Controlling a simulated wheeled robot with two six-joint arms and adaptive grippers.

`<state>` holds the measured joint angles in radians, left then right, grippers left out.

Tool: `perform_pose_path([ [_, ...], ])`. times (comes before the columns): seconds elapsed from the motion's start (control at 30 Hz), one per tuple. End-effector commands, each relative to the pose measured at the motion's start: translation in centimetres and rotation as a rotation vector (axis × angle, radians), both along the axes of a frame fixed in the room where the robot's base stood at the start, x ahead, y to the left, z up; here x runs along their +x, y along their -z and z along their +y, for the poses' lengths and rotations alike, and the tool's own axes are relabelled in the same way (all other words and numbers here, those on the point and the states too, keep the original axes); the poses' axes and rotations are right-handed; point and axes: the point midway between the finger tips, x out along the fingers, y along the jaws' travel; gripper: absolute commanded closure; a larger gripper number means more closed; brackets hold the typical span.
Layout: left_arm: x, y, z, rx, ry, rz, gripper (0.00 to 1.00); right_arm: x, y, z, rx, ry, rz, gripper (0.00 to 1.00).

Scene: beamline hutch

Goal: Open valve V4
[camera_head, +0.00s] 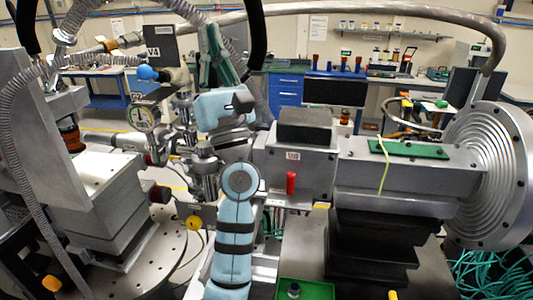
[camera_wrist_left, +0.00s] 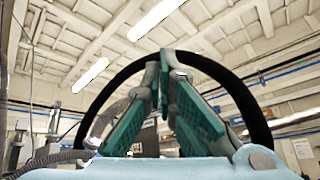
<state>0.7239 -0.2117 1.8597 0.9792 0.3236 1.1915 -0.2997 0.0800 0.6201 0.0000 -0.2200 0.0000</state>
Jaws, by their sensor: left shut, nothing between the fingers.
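A dark sign reading V4 (camera_head: 161,45) stands at the upper left of the head view. A blue rounded knob (camera_head: 147,72) sits just below it, beside metal pipe fittings; I cannot tell for certain that it is the V4 handle. My left gripper (camera_head: 212,35), with green-padded fingers pointing up, is shut and empty, to the right of the sign and knob and apart from them in the picture. In the left wrist view its fingers (camera_wrist_left: 165,62) meet at the tips. My right gripper is not in view.
A pressure gauge (camera_head: 141,117) and braided hoses crowd the left. A black curved hoop (camera_wrist_left: 105,85) arches around my fingers in the wrist view.

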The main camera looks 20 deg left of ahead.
Motion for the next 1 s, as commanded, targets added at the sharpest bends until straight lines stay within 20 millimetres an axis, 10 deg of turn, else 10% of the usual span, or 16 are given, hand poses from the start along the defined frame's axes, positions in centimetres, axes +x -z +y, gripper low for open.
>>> perform_pose_path([
  [1.0, 3.5, 18.2, -7.9, 0.912, -0.291, 0.608, 1.00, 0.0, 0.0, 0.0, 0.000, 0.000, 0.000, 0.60],
])
